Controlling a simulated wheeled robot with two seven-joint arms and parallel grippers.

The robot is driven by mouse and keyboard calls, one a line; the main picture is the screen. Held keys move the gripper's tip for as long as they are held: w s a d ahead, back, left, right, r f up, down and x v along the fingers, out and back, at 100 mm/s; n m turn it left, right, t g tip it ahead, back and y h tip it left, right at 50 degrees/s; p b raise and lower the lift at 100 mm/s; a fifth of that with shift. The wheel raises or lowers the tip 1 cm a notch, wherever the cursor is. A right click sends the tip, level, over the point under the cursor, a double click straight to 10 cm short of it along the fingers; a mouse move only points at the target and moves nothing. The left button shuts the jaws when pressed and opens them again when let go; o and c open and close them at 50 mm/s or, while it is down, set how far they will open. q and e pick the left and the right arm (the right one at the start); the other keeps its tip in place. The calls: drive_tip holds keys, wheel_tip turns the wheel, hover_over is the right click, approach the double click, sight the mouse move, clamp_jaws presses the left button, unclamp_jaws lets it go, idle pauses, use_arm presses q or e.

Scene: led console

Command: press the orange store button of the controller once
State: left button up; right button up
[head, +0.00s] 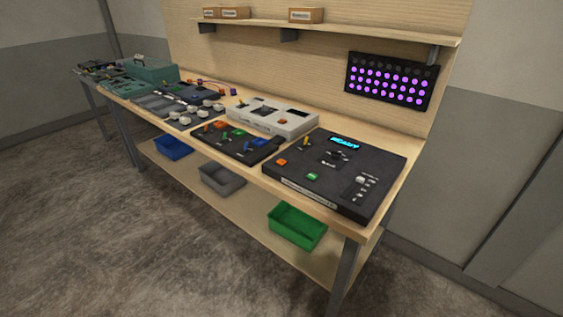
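The controller (335,170) is a dark, flat box at the near right end of the wooden workbench. An orange button (281,162) sits near its left edge, and its label is too small to read. A green button (312,176) is to the right of it, toward the front edge. The controller also has a lit cyan display (344,143), a yellow-topped lever, a dark knob and several small light controls at its right. Neither of my grippers shows in the head view.
A lit purple LED panel (391,81) hangs on the back board. A light grey console (271,118) with another orange button and a dark panel (238,141) with coloured parts stand left of the controller. A green bin (297,226) is on the lower shelf. The floor in front is clear.

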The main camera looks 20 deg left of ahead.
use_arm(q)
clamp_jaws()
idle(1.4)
